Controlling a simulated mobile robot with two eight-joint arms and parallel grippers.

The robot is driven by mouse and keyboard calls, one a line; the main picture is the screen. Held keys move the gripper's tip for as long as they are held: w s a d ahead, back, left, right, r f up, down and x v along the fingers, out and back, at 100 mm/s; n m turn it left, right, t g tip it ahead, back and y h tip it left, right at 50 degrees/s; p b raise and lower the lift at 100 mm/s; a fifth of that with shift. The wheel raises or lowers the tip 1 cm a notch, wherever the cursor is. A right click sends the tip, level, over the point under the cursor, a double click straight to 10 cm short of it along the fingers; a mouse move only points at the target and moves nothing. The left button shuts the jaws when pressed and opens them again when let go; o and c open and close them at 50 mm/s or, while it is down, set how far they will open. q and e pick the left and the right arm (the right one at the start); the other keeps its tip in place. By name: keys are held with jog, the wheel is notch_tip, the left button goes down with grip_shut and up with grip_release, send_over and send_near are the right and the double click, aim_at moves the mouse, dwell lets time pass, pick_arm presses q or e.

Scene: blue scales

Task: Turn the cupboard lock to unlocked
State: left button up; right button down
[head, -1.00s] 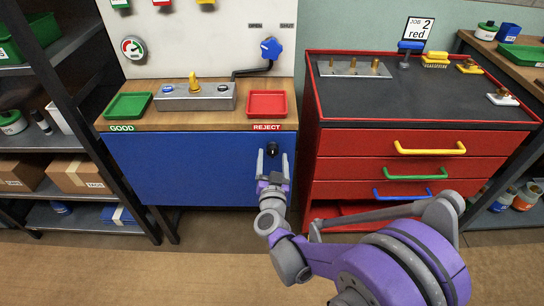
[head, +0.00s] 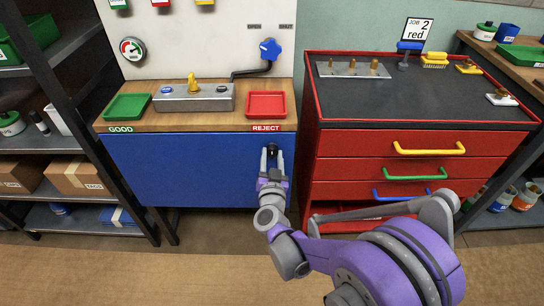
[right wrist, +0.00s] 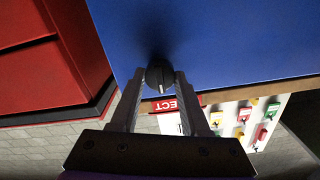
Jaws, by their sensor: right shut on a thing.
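The cupboard is the blue front (head: 190,170) below the wooden bench top. Its lock is a small round black knob (head: 272,149) near the right end, under the REJECT label. In the right wrist view the knob (right wrist: 159,75) shows a light mark on its face. My right gripper (head: 271,155) reaches up to the knob. In the right wrist view its fingers (right wrist: 161,80) stand on either side of the knob and are shut on it. I cannot read any lock label. My left gripper is not in view.
A red drawer cabinet (head: 408,165) stands close on the right, with a narrow gap beside the blue front. Above are the red tray (head: 266,118), green tray (head: 128,94) and grey switch box (head: 195,104). Dark shelving (head: 80,100) is at the left.

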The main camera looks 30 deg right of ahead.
jog(key=m, duration=0.9)
jog(key=shift+p, duration=0.3)
jog(key=m, duration=0.5)
jog(key=shift+m+p, duration=0.35)
jog(key=shift+m, duration=1.55)
jog(key=shift+c, duration=1.9)
grip_release()
